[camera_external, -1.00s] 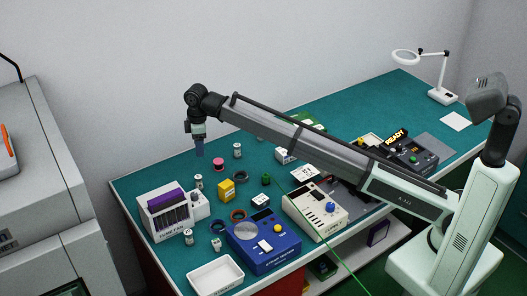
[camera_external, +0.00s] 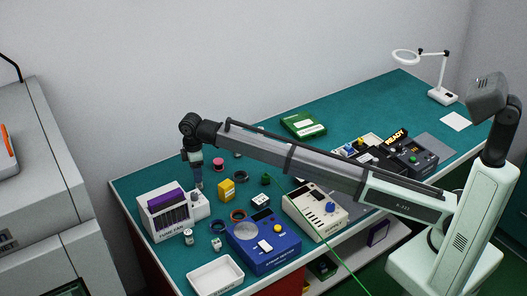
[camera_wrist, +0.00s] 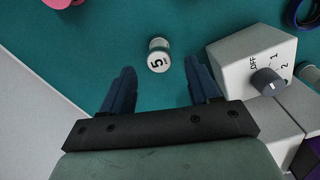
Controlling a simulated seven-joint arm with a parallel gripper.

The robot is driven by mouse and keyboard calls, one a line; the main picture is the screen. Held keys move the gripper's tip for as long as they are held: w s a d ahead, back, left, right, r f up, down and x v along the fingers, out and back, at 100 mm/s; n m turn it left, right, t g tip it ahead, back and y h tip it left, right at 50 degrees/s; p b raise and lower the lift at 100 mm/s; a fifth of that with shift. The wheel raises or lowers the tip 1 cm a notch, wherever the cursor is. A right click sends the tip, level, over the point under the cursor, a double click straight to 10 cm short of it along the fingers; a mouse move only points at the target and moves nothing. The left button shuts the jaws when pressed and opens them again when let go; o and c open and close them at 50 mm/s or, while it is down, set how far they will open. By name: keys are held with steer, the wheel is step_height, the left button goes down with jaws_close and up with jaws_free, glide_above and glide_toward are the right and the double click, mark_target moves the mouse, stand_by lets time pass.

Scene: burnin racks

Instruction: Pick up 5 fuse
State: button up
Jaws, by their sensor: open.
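The fuse marked 5 (camera_wrist: 159,55) is a small pale cylinder with a metallic end. In the wrist view it stands on the teal bench, ahead of and between my fingertips. My gripper (camera_wrist: 160,68) is open, with a dark blue finger on each side and nothing held. In the external view my gripper (camera_external: 198,186) points down just behind the white switch box, and the fuse there is mostly hidden by it. Another similar cylinder (camera_external: 188,237) stands in front of the rack; its marking is too small to read.
A white box with an OFF-1-2 dial (camera_wrist: 265,65) stands close to the right of my right finger. The rack with the purple block (camera_external: 165,198) adjoins it.

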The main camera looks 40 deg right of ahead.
steer(key=shift+d+f, duration=0.2)
steer(key=shift+f, duration=2.4)
jaws_close()
